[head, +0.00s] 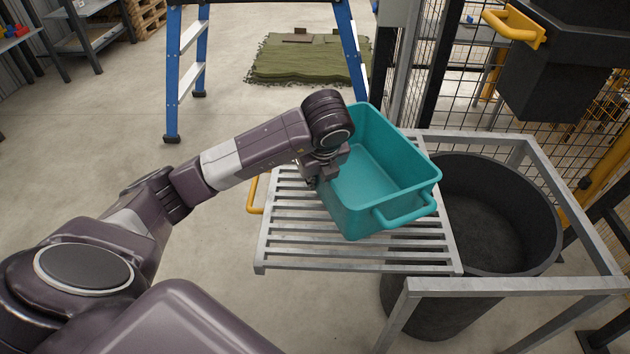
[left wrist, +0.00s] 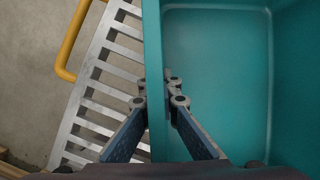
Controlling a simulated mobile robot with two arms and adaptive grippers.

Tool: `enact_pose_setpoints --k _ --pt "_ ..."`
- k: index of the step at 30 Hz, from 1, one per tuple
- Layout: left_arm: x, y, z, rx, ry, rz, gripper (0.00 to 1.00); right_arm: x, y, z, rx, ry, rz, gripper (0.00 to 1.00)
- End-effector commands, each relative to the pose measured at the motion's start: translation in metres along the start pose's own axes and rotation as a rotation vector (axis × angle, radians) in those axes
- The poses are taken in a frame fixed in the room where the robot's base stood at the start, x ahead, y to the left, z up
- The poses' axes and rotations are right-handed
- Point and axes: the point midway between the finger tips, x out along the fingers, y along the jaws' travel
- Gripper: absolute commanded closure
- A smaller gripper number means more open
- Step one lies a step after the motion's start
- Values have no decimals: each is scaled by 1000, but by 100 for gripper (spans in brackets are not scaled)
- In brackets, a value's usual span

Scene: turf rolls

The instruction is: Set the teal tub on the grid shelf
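The teal tub (head: 375,165) is upright over the grid shelf (head: 350,267), a metal rack of parallel slats, and sits askew to the slats. I cannot tell whether its base touches them. My left gripper (head: 325,172) is at the tub's left wall. In the left wrist view, the fingers (left wrist: 160,92) pinch the wall of the tub (left wrist: 222,75), one finger inside and one outside. The grid shelf (left wrist: 92,62) shows beside the tub there. The tub hides part of the shelf. My right gripper is not in view.
A large black bin (head: 490,235) stands right of the shelf inside a grey metal frame (head: 510,286). A yellow handle (head: 253,195) sticks out at the shelf's left. A blue ladder (head: 188,80) and a green turf stack (head: 305,62) stand behind. Mesh fencing lies at the right.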

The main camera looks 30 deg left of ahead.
Motion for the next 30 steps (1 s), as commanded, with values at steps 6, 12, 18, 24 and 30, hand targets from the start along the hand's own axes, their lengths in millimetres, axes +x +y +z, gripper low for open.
enact_pose_setpoints --k 6,12,18,24,30 --pt "0 0 0 1 1 1 82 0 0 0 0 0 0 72" --pt "0 0 0 1 1 1 78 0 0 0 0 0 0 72" --pt "-6 0 0 0 0 -1 78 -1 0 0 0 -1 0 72" --pt "-33 -1 2 1 -1 -1 78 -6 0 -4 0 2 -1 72" --pt "-55 0 2 1 -1 0 78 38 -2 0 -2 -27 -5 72"
